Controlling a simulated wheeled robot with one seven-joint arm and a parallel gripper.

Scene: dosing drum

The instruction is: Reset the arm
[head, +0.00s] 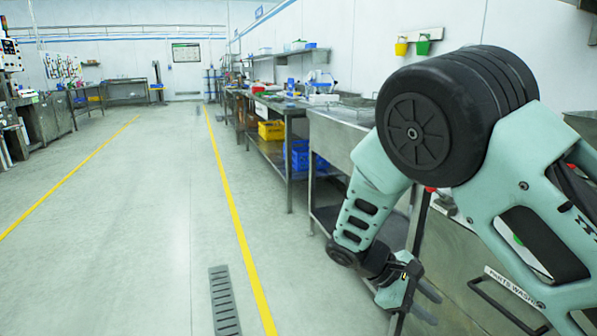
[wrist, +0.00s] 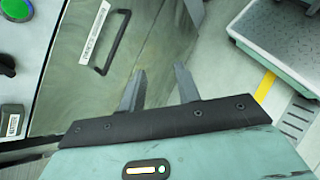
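My gripper (head: 434,305) hangs at the lower right of the head view, at the end of my bent pale green arm, in front of the steel parts washer (head: 480,295). In the wrist view its two grey fingers (wrist: 160,76) stand apart with nothing between them. The gripper is open and empty. Behind the fingers is a steel front with a black handle (wrist: 110,42) and a white label. I cannot tell whether the fingers touch anything, but they look clear.
A steel sink bench (head: 335,130) and a workbench (head: 290,108) line the right side. The floor (head: 130,230) at left is clear, with a drain grate (head: 224,300).

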